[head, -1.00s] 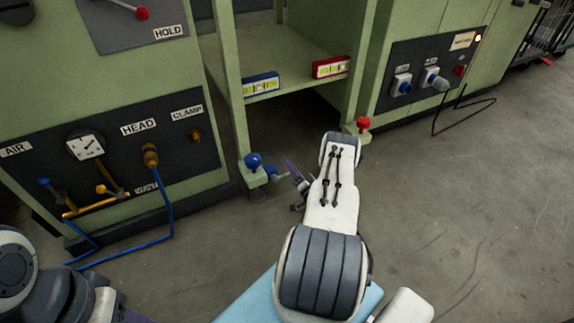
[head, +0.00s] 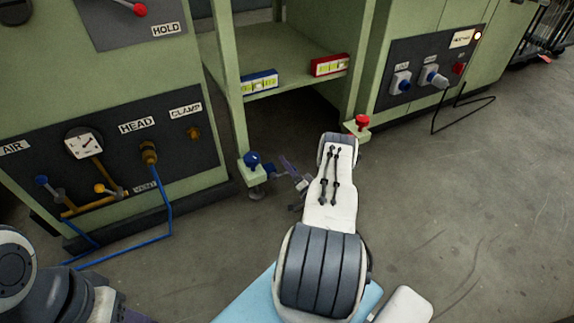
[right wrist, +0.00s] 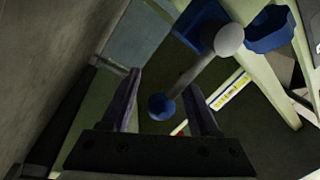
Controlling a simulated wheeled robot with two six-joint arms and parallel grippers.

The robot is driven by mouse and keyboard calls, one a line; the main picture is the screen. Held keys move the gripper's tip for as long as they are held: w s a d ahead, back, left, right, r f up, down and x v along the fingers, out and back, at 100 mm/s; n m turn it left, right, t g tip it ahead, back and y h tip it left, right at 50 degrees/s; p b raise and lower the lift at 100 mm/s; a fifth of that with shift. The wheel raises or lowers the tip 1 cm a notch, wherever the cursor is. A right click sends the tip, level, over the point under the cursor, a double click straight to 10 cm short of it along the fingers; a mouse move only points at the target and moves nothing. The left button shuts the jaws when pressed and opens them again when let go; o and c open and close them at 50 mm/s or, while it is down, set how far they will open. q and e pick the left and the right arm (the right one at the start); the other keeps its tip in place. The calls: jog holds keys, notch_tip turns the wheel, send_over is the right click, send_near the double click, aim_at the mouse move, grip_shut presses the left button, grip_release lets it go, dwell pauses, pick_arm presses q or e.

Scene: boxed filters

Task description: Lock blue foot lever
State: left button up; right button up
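The blue foot lever sits low at the machine's front left leg: a grey rod from a blue bracket with a ball joint, its far end hidden by my gripper in the head view (head: 267,171). In the right wrist view, the rod (right wrist: 195,74) runs down to a blue tip (right wrist: 161,106) between the fingers, apparently untouched. My right gripper (head: 287,168) is open around the tip; it also shows in the right wrist view (right wrist: 163,85). My left arm is at the lower left; only a purplish sliver, perhaps its gripper, shows at the bottom edge.
A blue knob (head: 252,160) stands on the left leg's foot, close to the lever. A red knob (head: 361,122) is on the right foot. A blue hose (head: 168,215) hangs left.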

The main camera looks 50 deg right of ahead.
jog(key=p+v, duration=0.4)
jog(key=v, duration=0.6)
jog(key=shift+s+f+p, duration=0.15)
jog(key=shift+s+p, duration=0.1)
jog(key=shift+p, duration=0.15)
